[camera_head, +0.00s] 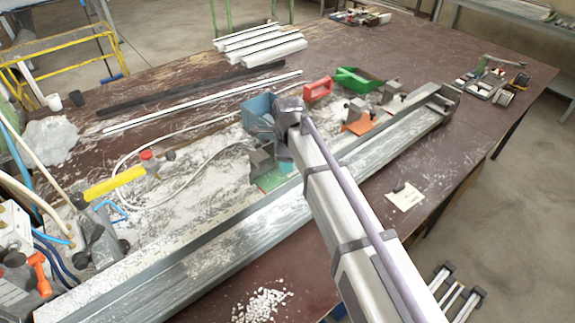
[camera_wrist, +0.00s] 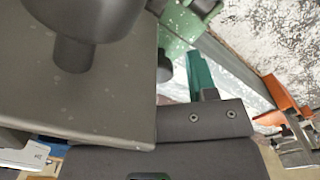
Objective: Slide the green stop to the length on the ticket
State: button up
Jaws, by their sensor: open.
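The green stop (camera_head: 272,181) sits at the rail (camera_head: 220,240) near its middle, partly hidden by my arm and the grey parts above it. Green parts that look like the stop (camera_wrist: 182,24) show at the top of the wrist view. My gripper (camera_head: 270,148) is open at or just above the stop. It is partly hidden by my arm in the head view, and I cannot tell whether it touches the stop. A large grey block fills the left of the wrist view. The ticket (camera_head: 405,196) lies on the table right of my arm; its writing is too small to read.
An orange piece (camera_head: 358,124) stands farther along the rail and also shows in the wrist view (camera_wrist: 284,100). Blue (camera_head: 258,107), red (camera_head: 318,90) and green (camera_head: 348,80) bins stand behind the rail. A yellow-handled tool (camera_head: 115,184) and a hose lie left. White chips (camera_head: 262,304) lie in front.

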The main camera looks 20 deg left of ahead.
jog(key=shift+r, duration=0.1)
grip_shut()
dwell(0.4)
